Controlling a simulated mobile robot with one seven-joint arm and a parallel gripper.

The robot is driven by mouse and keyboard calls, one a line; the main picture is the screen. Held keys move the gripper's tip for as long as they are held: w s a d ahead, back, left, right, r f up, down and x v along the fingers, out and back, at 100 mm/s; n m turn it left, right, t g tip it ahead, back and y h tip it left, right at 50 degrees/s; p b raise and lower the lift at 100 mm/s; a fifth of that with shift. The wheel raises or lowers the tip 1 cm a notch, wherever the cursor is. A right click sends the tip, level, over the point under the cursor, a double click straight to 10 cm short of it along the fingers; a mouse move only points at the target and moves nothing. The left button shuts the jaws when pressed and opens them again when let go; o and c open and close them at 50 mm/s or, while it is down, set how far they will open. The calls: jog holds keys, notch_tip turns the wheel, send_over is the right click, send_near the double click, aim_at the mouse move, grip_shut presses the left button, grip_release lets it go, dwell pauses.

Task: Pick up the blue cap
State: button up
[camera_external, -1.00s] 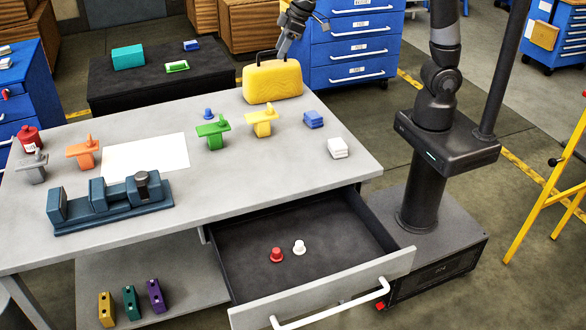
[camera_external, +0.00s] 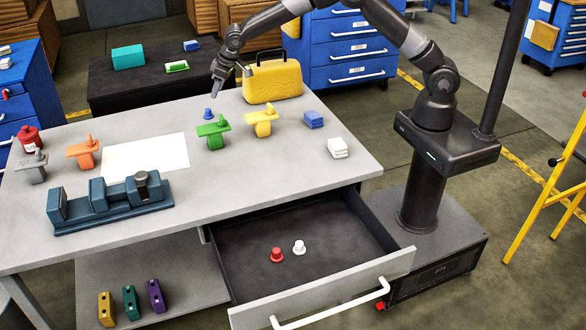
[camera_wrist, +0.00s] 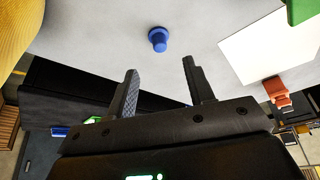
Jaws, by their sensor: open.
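The blue cap (camera_external: 208,113) stands on the grey workbench, just behind the green wing-shaped part. It also shows in the wrist view (camera_wrist: 158,40), a round cap with a wider flange, beyond the fingertips and roughly between them. My gripper (camera_external: 217,92) is above the bench's back edge, over and slightly right of the cap, apart from it. In the wrist view my gripper (camera_wrist: 160,68) has its two dark fingers spread with nothing between them.
The green part (camera_external: 212,129) and yellow part (camera_external: 262,121) stand close by. A yellow case (camera_external: 272,82) is right of my gripper. A white sheet (camera_external: 146,157) lies to the left. The open drawer (camera_external: 250,270) holds a red cap (camera_external: 277,255) and a white cap (camera_external: 299,247).

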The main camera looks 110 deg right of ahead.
send_over(209, 109)
jog(key=s+a, duration=0.2)
notch_tip(209, 109, down, 5)
jog(key=shift+r, duration=0.2)
jog(key=shift+d+x, duration=0.15)
jog(key=shift+x, duration=1.15)
jog(key=shift+d+x, duration=0.2)
jog(key=shift+x, duration=1.05)
jog(key=shift+w+r, duration=0.1)
jog(key=shift+r, duration=0.05)
grip_shut()
